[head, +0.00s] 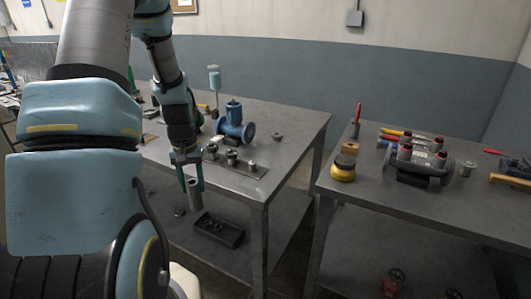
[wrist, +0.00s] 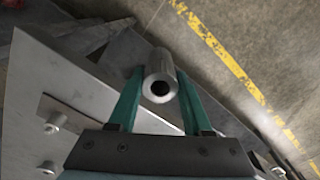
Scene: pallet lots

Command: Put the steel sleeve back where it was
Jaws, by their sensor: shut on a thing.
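In the head view my gripper (head: 191,181) is shut on the steel sleeve (head: 195,197), a grey hollow cylinder hanging roughly upright below the fingers. It appears at the front edge of the left table. In the wrist view my gripper's green fingers (wrist: 160,80) hold the steel sleeve (wrist: 162,72) between them, its round bore facing the camera. A flat steel plate with several short posts (head: 236,163) lies on the table, right of my gripper in the head view. Which spot the sleeve came from cannot be told.
A blue pump-like casting (head: 234,125) stands behind the plate. A dark tray (head: 218,230) lies on the lower shelf. The right table (head: 390,205) holds a yellow-and-black round item (head: 343,169) and a grey valve body (head: 420,160). A gap separates the tables.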

